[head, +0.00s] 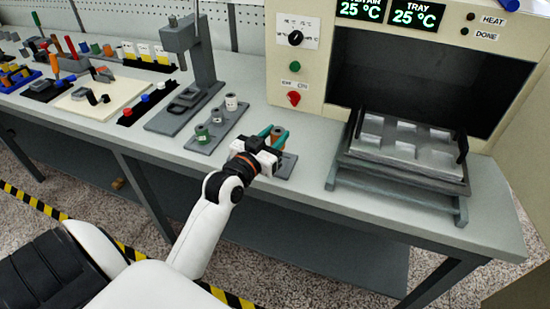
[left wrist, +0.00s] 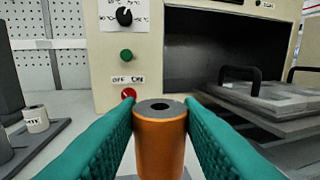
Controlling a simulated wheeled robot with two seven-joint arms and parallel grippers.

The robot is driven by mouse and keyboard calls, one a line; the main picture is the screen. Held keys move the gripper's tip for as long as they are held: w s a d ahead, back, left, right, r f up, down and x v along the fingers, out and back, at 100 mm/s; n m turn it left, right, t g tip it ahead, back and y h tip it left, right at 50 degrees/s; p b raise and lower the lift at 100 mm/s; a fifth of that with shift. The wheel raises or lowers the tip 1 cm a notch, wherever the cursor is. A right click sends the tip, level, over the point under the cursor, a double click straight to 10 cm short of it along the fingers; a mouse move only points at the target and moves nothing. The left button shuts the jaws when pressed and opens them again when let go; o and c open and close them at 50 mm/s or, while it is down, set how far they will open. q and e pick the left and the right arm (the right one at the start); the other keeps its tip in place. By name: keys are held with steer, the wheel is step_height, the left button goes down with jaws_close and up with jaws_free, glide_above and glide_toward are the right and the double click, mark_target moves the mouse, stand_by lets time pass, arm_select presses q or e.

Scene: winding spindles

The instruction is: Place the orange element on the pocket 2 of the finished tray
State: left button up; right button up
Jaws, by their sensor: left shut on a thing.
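The orange element (left wrist: 160,145) is an upright cylinder with a dark grey top and a centre hole. My left gripper (head: 276,137) has its teal fingers shut on it, one on each side. I cannot tell which is the finished tray. My right gripper is not in view.
A grey plate (head: 199,146) left of my gripper holds green, grey and white spindles. The oven (head: 335,60) stands behind, with a red knob (head: 293,98). A grey press stand (head: 190,60) is at the left. Black handles (head: 462,146) rise at the pocketed tray's sides.

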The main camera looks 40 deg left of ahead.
arm_select(q)
steer(key=shift+f, duration=2.9)
steer(key=shift+f+b, duration=0.15)
steer(key=shift+b, duration=0.15)
steer(key=o, duration=1)
steer(key=shift+r, duration=0.25)
steer(key=s, duration=0.4)
steer(key=s+b, duration=0.1)
steer(key=s, duration=0.7)
steer(key=shift+d, duration=0.3)
